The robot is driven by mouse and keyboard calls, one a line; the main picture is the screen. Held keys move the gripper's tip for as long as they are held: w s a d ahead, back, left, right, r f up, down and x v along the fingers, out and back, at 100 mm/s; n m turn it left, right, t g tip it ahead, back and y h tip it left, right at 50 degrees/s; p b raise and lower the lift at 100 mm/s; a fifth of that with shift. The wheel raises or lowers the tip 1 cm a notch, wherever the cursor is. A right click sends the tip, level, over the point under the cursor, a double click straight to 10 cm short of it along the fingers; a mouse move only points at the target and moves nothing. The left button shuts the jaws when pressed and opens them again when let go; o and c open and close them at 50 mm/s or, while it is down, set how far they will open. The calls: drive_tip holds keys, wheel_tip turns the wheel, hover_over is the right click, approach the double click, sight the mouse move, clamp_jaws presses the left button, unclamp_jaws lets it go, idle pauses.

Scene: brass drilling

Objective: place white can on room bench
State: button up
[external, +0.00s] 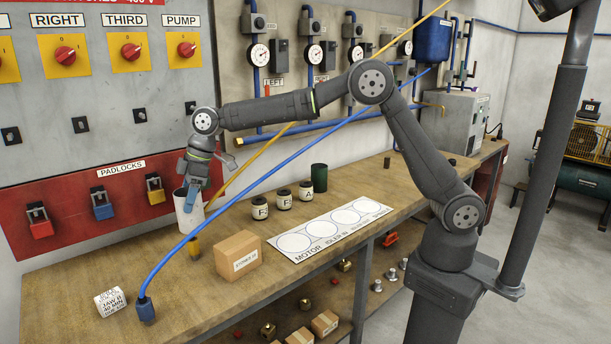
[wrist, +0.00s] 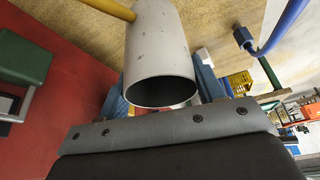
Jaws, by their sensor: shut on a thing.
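The white can (external: 187,222) is a pale, open-ended cylinder at the left back of the wooden bench (external: 215,309), in front of the red padlock panel. My gripper (external: 192,186) is above it and shut on its upper part. In the wrist view the can (wrist: 160,45) stands between the blue fingers of my gripper (wrist: 163,88), its dark open mouth towards the camera. The can looks about upright in the external view. I cannot tell whether its base touches the bench.
A yellow hose end (external: 195,247) hangs close to the can; a blue hose (external: 250,185) crosses in front.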

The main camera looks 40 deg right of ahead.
drive_tip(key=w+d+r+m+t, duration=0.1)
drive_tip(key=w+d+m, duration=0.15)
drive_tip(key=d, duration=2.05)
drive_tip(key=w+d+m+t+h, duration=0.1)
drive_tip(key=w+d+m, duration=0.15)
drive_tip(key=d, duration=2.15)
drive_tip(key=w+d+r+m, duration=0.1)
drive_tip(key=w+d+m, duration=0.15)
drive_tip(key=d, duration=2.05)
drive_tip(key=s+d+f+m+t+h, duration=0.1)
drive_tip(key=s+d+m, duration=0.2)
drive_tip(key=d, duration=0.8)
drive_tip(key=s+d+m+h, duration=0.1)
drive_tip(key=s+d+m, duration=0.1)
drive_tip(key=d, duration=0.8)
drive_tip(key=s+d+f+m+t+h, duration=0.1)
drive_tip(key=s+d+m, duration=0.2)
drive_tip(key=d, duration=0.8)
drive_tip(key=shift+w+a+f, duration=0.75)
drive_tip(key=shift+w+f, duration=1.05)
drive_tip(key=shift+w, duration=0.05)
drive_tip(key=shift+w+a+f, duration=0.8)
drive_tip(key=shift+w+f, duration=0.95)
drive_tip(key=shift+w, duration=0.05)
drive_tip(key=shift+w+a+f, duration=0.75)
drive_tip(key=shift+w+f, duration=1.05)
drive_tip(key=shift+w, duration=0.05)
